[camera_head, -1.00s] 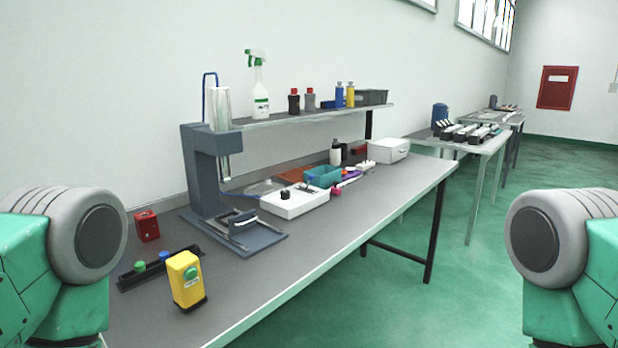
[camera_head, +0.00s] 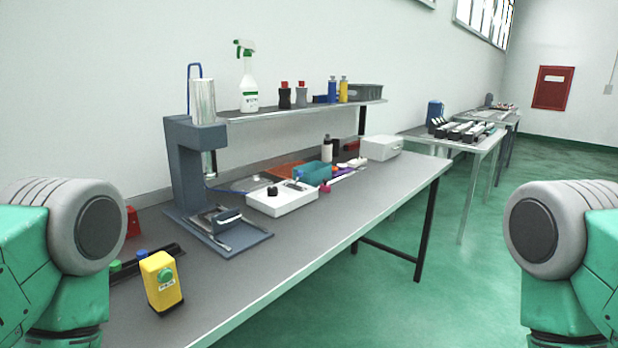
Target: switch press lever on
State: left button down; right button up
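A blue-grey press (camera_head: 186,165) with a silver cylinder stands on the grey workbench (camera_head: 330,222), left of the middle. Its base plate (camera_head: 232,238) carries a small metal fixture. A blue lever-like rod (camera_head: 190,75) rises beside the cylinder at the top. Another thin blue rod (camera_head: 230,190) sticks out low on the press's right side, towards a white box with a black knob (camera_head: 283,198). Parts of my two arms show at the left and right edges, apart from the press. Neither of my grippers is in view.
A yellow box with a green button (camera_head: 162,284) stands at the bench's near left. A black strip with green and blue buttons (camera_head: 140,262) lies behind it. A shelf (camera_head: 300,108) holds a spray bottle (camera_head: 247,85) and several bottles. Green floor on the right is clear.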

aim_at(299, 173)
jog(key=i+l, duration=0.2)
jog(key=l, duration=0.15)
jog(key=i+l, duration=0.2)
jog(key=l, duration=0.2)
jog(key=i+l, duration=0.2)
jog(key=l, duration=0.15)
jog(key=z, duration=0.05)
